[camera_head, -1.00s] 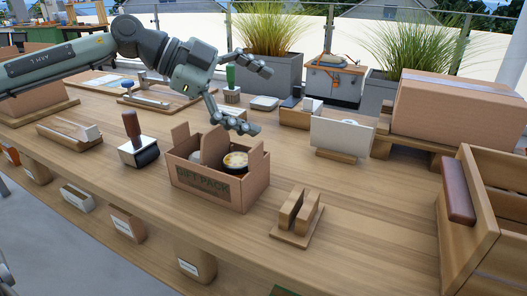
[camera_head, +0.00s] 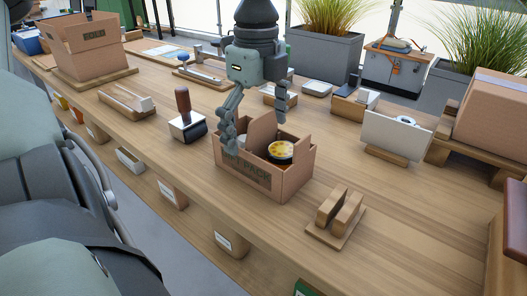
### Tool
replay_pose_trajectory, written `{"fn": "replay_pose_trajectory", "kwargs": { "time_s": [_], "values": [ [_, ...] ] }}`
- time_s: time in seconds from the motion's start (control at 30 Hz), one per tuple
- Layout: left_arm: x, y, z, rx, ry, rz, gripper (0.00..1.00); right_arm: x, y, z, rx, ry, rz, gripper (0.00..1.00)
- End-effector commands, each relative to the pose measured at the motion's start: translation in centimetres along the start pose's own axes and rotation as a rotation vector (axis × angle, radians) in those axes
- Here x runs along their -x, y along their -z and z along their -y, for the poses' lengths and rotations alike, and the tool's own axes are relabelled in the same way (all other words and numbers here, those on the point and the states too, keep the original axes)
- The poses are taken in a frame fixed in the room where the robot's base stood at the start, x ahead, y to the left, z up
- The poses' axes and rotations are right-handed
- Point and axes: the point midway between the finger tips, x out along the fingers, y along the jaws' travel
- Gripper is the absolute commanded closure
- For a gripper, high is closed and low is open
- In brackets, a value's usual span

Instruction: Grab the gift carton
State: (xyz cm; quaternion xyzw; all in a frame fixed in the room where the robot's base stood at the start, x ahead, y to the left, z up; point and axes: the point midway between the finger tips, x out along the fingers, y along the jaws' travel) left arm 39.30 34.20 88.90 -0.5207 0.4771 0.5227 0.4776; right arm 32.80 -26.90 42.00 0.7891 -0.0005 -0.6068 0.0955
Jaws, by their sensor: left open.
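The gift carton (camera_head: 263,178) is a small open brown cardboard box with dark lettering on its front, partly hidden by a finger. It stands on the wooden bench with its end flaps up. A round jar with a yellow top (camera_head: 281,150) sits inside, and a second item inside is mostly hidden. My left gripper (camera_head: 255,128) points down over the carton with its fingers spread wide. One finger hangs at the carton's left front side, the other above its back. I cannot tell whether either touches it. My right gripper is not in view.
A dark-handled stamp (camera_head: 186,118) stands just left of the carton, and a wooden slotted holder (camera_head: 336,215) stands right of it. A white card stand (camera_head: 396,135) and a large closed box (camera_head: 494,112) are at the right. Another open carton (camera_head: 86,48) is back left.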

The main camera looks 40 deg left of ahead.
Motion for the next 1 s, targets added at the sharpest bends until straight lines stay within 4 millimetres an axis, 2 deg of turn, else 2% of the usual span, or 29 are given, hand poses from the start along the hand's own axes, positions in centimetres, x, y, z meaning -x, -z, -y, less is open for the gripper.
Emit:
{"fn": "replay_pose_trajectory", "kwargs": {
  "time_s": [0.3,0.6,1.0],
  "values": [
    [-4.1,0.7,0.3,0.000,-0.002,-0.003,0.00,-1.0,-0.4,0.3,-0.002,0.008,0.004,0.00],
    [-4.6,0.7,0.4,0.000,0.002,-0.003,0.00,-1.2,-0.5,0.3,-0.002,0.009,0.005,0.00],
    [-4.5,0.7,0.4,0.000,0.003,-0.003,0.48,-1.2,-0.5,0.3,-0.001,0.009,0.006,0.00]
  ]
}}
